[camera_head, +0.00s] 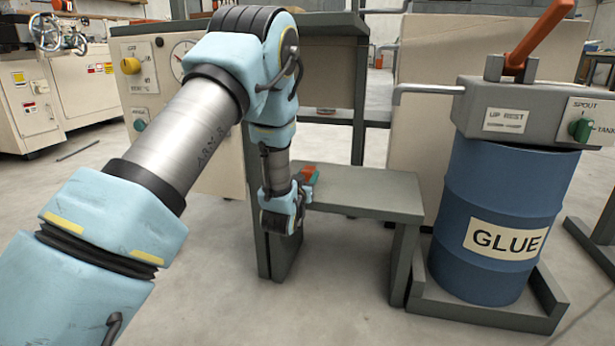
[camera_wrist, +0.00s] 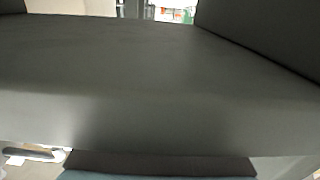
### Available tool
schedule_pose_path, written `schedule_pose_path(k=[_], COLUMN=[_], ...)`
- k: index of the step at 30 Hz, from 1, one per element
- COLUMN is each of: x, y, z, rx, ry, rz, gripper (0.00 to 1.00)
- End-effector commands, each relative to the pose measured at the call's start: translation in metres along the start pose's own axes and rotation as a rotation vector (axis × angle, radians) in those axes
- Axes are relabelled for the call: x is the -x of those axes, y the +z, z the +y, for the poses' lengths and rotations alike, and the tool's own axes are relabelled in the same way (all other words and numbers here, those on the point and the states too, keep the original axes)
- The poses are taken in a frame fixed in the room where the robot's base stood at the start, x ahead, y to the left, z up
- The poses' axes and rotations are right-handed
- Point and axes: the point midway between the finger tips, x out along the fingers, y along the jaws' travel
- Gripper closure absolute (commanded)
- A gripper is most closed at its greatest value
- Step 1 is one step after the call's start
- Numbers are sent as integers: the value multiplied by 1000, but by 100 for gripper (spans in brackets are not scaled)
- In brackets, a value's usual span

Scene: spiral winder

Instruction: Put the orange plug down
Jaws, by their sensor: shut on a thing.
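The orange plug (camera_head: 309,169) shows as a small orange-red shape just above the near left end of the grey bench (camera_head: 370,190). My gripper (camera_head: 305,182) is at the end of my arm, beside the bench's left end, and is shut on the plug. My wrist hides most of the gripper and part of the plug. I cannot tell whether the plug touches the bench top. The wrist view shows the grey bench surface (camera_wrist: 140,70) very close. Neither the plug nor the fingertips can be made out there.
A blue glue drum (camera_head: 500,215) stands right of the bench, under a grey head with an orange lever (camera_head: 540,35) and a green spout knob (camera_head: 581,129). A cream panel with a yellow knob (camera_head: 131,65) stands behind my arm. The bench's right part is bare.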

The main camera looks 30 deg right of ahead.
Motion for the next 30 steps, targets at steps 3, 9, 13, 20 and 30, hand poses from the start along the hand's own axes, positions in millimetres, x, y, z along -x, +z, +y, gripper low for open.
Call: schedule_pose_path(k=[3, 9, 13, 20, 30], x=[0, 0, 0, 0, 1], y=[4, 7, 8, 9, -9], z=[0, 0, 0, 0, 0], rx=[0, 0, 0, 0, 0], ry=[0, 0, 0, 0, 0], rz=[1, -1, -3, -5, -4], gripper=[100, 100, 44, 28, 28])
